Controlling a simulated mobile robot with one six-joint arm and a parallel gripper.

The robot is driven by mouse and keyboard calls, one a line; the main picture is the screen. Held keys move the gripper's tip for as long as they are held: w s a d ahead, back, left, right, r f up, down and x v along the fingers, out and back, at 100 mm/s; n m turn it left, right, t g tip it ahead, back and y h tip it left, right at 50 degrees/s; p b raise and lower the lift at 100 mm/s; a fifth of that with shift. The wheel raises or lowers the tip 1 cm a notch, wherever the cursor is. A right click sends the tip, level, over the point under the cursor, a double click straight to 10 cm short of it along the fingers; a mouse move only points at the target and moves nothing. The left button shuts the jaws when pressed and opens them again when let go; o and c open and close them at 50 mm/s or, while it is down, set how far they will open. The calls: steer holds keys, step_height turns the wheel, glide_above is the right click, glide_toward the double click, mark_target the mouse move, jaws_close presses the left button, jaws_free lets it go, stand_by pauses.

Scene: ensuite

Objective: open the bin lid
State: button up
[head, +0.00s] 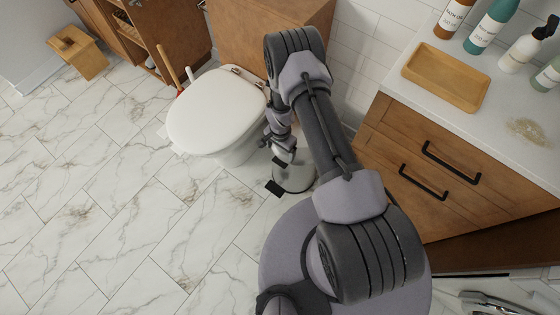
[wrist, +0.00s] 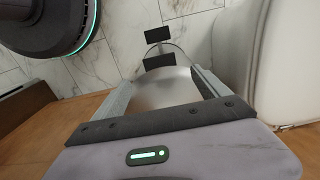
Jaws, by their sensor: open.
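The bin (head: 297,181) is a small round, pale metallic bin on the floor beside the toilet, partly hidden by my arm in the head view. A black pedal-like plate (head: 273,187) sticks out at its foot. In the wrist view its smooth silver lid (wrist: 165,92) shows between my fingers and looks closed. A black tab (wrist: 160,61) sits at the lid's far edge, with the black plate (wrist: 158,34) beyond it. My gripper (wrist: 162,76) is open and empty, pointing down over the lid. I cannot tell whether it touches the lid.
The white toilet (head: 218,113) stands just left of the bin. A wooden vanity (head: 440,165) with black handles is to the right, bearing a wooden tray (head: 446,75) and bottles.

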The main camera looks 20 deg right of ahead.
mark_target(280, 162)
step_height(280, 162, down, 8)
steer(key=b, duration=0.3)
steer(key=shift+f, duration=0.1)
jaws_close()
